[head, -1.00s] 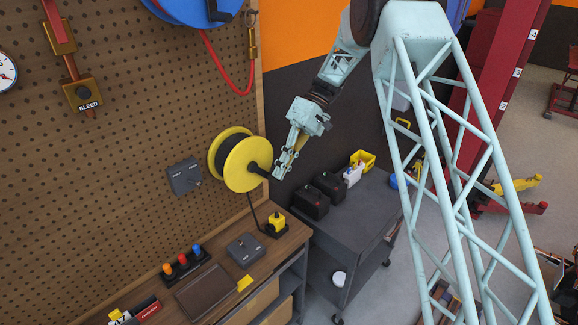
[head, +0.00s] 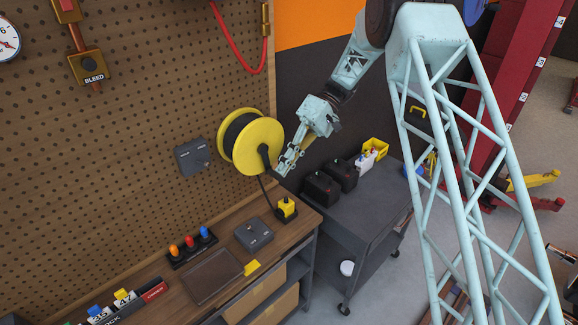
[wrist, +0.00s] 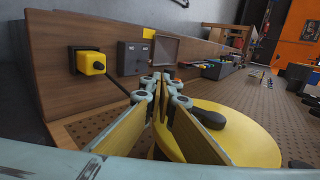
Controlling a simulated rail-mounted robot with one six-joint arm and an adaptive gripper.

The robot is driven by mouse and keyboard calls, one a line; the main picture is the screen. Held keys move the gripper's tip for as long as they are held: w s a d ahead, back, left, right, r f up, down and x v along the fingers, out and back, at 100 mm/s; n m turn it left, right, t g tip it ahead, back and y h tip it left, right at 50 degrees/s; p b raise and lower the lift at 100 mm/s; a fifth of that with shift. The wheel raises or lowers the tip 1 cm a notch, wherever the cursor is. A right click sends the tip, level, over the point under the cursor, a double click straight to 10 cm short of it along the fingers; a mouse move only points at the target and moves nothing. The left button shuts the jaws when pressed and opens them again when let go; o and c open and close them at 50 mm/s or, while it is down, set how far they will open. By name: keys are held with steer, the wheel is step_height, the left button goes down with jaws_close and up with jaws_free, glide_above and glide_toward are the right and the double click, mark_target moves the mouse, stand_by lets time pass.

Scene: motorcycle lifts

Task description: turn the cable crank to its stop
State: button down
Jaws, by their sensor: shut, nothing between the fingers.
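The yellow cable reel (head: 231,150) is mounted on the pegboard with dark cable wound on it. Its black crank (head: 264,154) is on the front face. In the wrist view, the yellow reel face (wrist: 245,142) lies beyond my fingers, and part of the black crank (wrist: 208,118) shows to their right. My gripper (head: 281,172) is shut and empty, just below and right of the crank in the head view. The fingers (wrist: 165,80) partly cover the reel in the wrist view. I cannot tell whether they touch the crank.
Below is a wooden bench with a yellow button box (head: 287,207), a grey box (head: 253,234) and a dark tray (head: 212,276). A grey switch box (head: 193,157) sits left of the reel. A dark cart (head: 365,208) with black containers stands right of the bench.

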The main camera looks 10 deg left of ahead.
steer(key=shift+s+a+f, duration=0.25)
steer(key=shift+s+a, duration=0.05)
steer(key=shift+s, duration=0.1)
steer(key=shift+w+r, duration=0.1)
stand_by(0.5)
steer(key=w+d+r, duration=0.3)
steer(key=w+d, duration=0.4)
steer(key=w, duration=0.4)
steer(key=shift+d, duration=0.35)
stand_by(0.5)
